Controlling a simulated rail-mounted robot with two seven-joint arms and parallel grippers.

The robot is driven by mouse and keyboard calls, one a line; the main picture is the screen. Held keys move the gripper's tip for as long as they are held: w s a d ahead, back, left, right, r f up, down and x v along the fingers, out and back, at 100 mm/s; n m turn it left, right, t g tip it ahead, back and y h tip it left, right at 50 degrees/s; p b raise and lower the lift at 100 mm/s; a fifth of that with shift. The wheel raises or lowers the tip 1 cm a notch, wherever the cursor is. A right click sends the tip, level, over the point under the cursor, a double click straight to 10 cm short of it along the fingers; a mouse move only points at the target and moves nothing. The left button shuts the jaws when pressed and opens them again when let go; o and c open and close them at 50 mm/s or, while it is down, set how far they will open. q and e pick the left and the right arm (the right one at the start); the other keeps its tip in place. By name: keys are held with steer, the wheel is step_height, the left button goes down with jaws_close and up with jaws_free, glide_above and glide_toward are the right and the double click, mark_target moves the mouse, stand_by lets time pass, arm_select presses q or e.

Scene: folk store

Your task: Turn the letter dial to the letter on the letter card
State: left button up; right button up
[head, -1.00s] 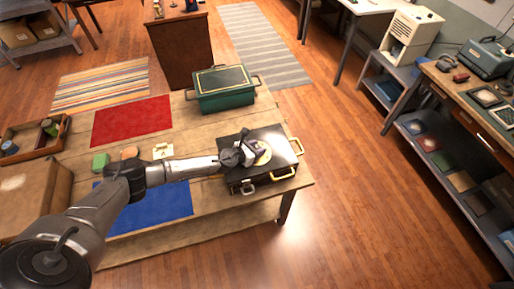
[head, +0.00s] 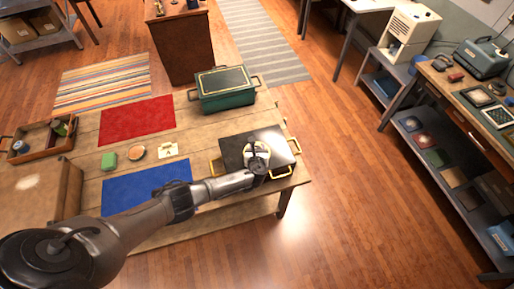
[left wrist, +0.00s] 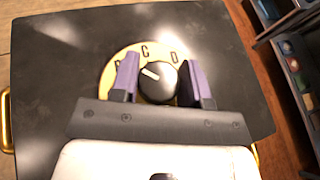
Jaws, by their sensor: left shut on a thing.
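The letter dial (left wrist: 112,82) is a cream disc with black letters on top of a black case (head: 232,148). In the left wrist view C and D are readable, with a partly covered letter to their left. Its round black knob (left wrist: 160,84) has a white pointer mark aimed up-left. My left gripper (left wrist: 158,88) is shut on the knob, one purple-padded finger on each side; in the head view it (head: 256,164) covers part of the dial. A small cream card (head: 168,150), apparently the letter card, lies on the table; its mark is unreadable. My right gripper is out of view.
The case has yellow handles (head: 281,173). A green box (head: 224,90) stands behind it. A green block (head: 109,161), a round orange-brown item (head: 137,153), a red mat (head: 137,120) and a blue mat (head: 147,183) lie on the wooden table to the left.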

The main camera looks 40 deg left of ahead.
arm_select(q)
steer(key=n+g+y+b, duration=0.1)
steer(key=n+g+y, duration=0.2)
steer(key=shift+f+n+b, duration=0.15)
steer(key=shift+n+b, duration=0.2)
steer(key=shift+n, duration=0.05)
steer(key=n+g+y+b, duration=0.1)
steer(key=n+g+b, duration=0.2)
steer(key=g, duration=0.1)
steer(key=shift+n+y, duration=0.4)
steer(key=shift+n+g+b, duration=0.4)
steer(key=shift+g, duration=0.2)
steer(key=shift+r, duration=0.2)
steer(key=o, duration=0.9)
